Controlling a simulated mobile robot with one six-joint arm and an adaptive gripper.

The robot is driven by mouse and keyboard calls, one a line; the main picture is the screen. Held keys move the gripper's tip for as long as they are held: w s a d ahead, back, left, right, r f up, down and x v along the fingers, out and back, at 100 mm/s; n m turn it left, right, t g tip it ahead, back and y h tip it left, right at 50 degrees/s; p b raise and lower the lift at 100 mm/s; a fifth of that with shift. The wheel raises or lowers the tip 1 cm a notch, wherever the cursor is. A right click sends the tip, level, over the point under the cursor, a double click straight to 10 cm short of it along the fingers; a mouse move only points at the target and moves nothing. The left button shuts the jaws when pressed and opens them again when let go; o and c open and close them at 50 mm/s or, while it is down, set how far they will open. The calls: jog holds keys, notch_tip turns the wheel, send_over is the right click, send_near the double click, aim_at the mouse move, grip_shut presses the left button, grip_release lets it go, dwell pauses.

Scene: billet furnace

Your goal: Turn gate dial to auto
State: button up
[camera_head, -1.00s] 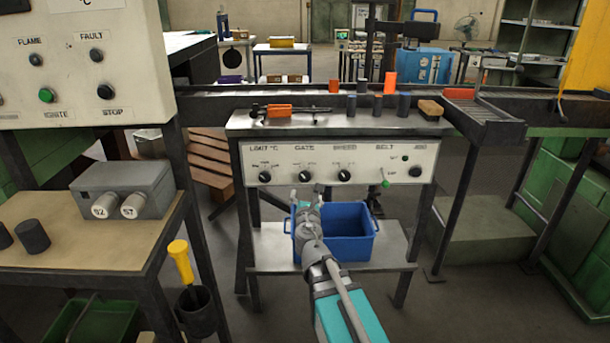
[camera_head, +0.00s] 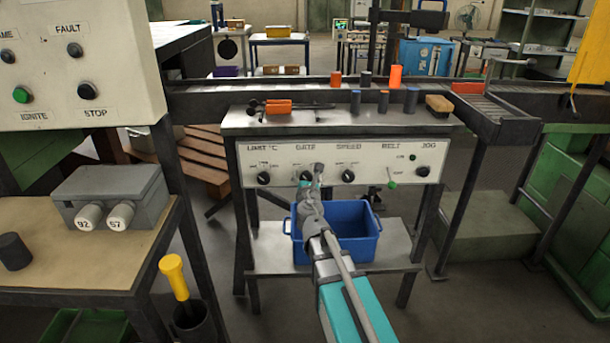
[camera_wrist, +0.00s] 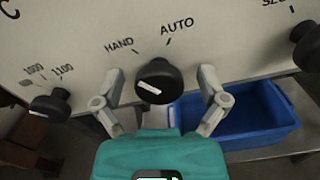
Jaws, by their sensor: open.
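The gate dial (camera_head: 306,176) is a black round knob on the white control panel (camera_head: 400,155), partly behind my gripper (camera_head: 312,176). In the wrist view the gate dial (camera_wrist: 160,80) sits below the printed words HAND, at upper left, and AUTO, at upper right. A white mark shows low on its left side; I cannot tell clearly which word it points to. My gripper also shows in the wrist view (camera_wrist: 160,78), open, with one grey finger on each side of the dial. I cannot tell whether either finger touches it.
The limit dial (camera_wrist: 52,103) is close on the left and the speed dial (camera_wrist: 308,45) on the right. A blue bin (camera_head: 355,240) stands on the shelf below the panel. Orange and dark billets (camera_head: 396,76) stand above, near the conveyor.

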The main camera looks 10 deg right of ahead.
jog(key=shift+w, duration=0.1)
jog(key=c, duration=1.2)
jog(key=shift+o, duration=0.2)
jog(key=shift+m, duration=0.3)
jog(key=m, duration=0.6)
jog(key=shift+d+f+m, duration=0.1)
jog(key=shift+m, duration=0.2)
jog(key=m, duration=0.6)
jog(key=shift+f+m, duration=0.15)
jog(key=shift+m, duration=0.25)
jog(key=shift+d, duration=0.1)
